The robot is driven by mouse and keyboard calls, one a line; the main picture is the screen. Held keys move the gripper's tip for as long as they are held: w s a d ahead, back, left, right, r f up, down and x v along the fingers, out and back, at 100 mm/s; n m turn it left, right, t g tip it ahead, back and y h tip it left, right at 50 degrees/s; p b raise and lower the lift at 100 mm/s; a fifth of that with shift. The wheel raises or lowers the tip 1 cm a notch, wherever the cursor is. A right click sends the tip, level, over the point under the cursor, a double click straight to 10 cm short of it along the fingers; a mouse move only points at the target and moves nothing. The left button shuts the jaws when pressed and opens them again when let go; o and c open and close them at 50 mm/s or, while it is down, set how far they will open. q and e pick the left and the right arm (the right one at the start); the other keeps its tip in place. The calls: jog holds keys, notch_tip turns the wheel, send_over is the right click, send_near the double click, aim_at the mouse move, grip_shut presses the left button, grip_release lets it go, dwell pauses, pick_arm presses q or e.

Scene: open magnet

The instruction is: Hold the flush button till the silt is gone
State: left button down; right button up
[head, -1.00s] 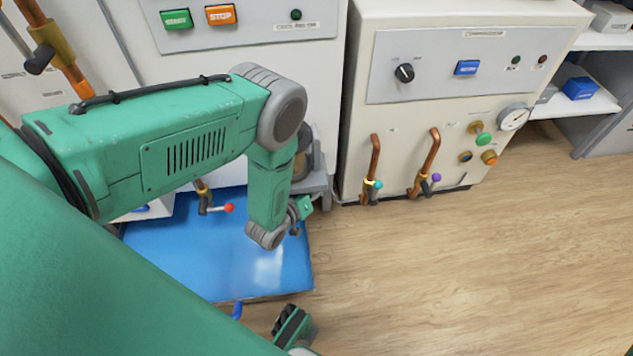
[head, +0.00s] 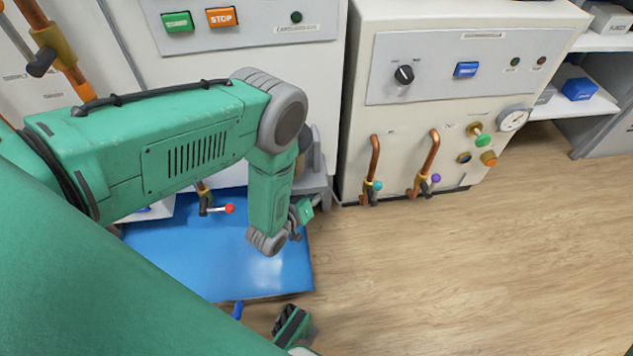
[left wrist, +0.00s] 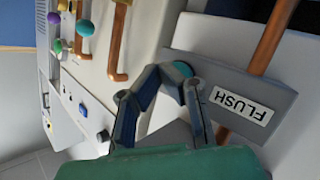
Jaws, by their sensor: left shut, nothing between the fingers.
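The FLUSH label (left wrist: 242,106) is on a grey plate (left wrist: 215,85) close in front of my left gripper in the left wrist view. My left gripper (left wrist: 172,75) is shut and empty, its fingertips together beside the plate. A round teal part (left wrist: 178,70) shows at the fingertips; I cannot tell whether it is the button or whether they touch it. In the head view my left gripper (head: 300,215) is mostly hidden behind my wrist, over the right side of the blue platform (head: 240,270). No silt can be made out.
A cabinet (head: 440,110) with copper pipes, coloured valve knobs and a gauge (head: 513,119) stands to the right. START (head: 177,22) and STOP (head: 221,17) buttons are on the left cabinet. A red-tipped lever (head: 229,208) is above the blue platform. The wooden floor (head: 480,270) is clear at right.

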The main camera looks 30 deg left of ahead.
pick_arm(q)
jog(key=shift+s+d, duration=0.25)
jog(key=shift+s, duration=0.1)
jog(key=s+d+p, duration=0.1)
jog(key=s, duration=0.1)
jog(key=s+d, duration=0.1)
jog(key=d, duration=0.1)
jog(key=shift+s+p, duration=0.35)
jog(key=shift+s, duration=0.05)
dwell(0.4)
